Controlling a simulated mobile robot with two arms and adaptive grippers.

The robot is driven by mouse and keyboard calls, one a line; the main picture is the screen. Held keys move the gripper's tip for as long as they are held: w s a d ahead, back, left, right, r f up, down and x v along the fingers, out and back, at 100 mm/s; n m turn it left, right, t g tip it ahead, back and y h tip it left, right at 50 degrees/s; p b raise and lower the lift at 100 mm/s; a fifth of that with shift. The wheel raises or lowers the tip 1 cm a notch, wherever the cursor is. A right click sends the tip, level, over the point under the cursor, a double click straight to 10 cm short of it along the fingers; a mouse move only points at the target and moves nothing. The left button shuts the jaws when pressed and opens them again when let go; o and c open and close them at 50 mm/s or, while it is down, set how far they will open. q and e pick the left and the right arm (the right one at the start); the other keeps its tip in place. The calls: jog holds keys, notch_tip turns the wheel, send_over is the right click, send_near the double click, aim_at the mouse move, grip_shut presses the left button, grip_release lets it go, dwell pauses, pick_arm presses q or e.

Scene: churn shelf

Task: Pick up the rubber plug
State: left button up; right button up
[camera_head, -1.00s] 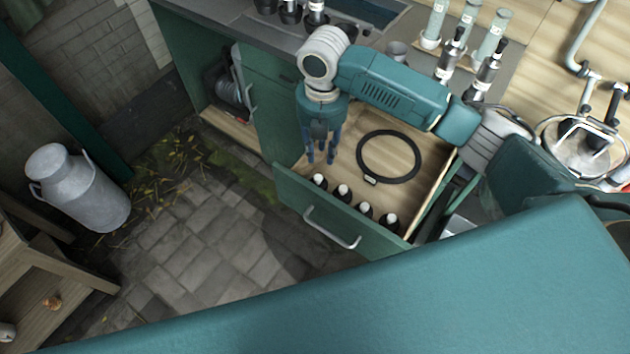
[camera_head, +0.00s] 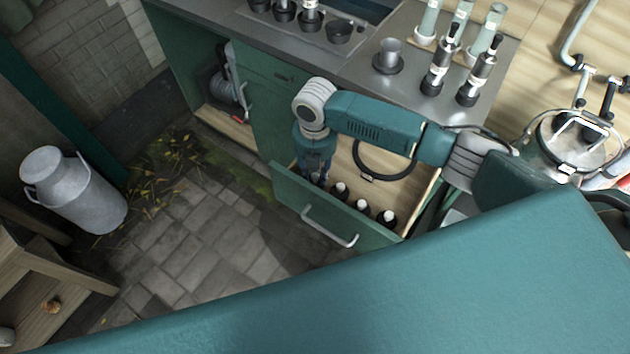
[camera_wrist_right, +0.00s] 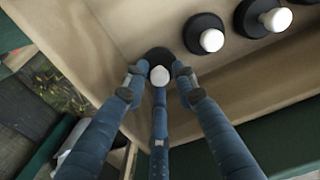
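Several black rubber plugs with white knobs stand in a row along the front inside of the open drawer (camera_head: 412,192). One rubber plug (camera_wrist_right: 159,56) at the row's left end lies between the fingertips of my right gripper (camera_wrist_right: 160,84), its white knob in the middle. In the head view my right gripper (camera_head: 316,168) points down into the drawer's left front corner and mostly hides that plug. Its three fingers look spread around the plug; a firm hold does not show. Other plugs (camera_head: 362,206) stand to the right, apart from the fingers. My left gripper is not in view.
A black ring (camera_head: 366,176) lies on the drawer floor behind the plugs, partly hidden by my arm. The drawer front with its handle (camera_head: 331,226) is close to the gripper.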

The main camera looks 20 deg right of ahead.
grip_shut()
dwell(0.3)
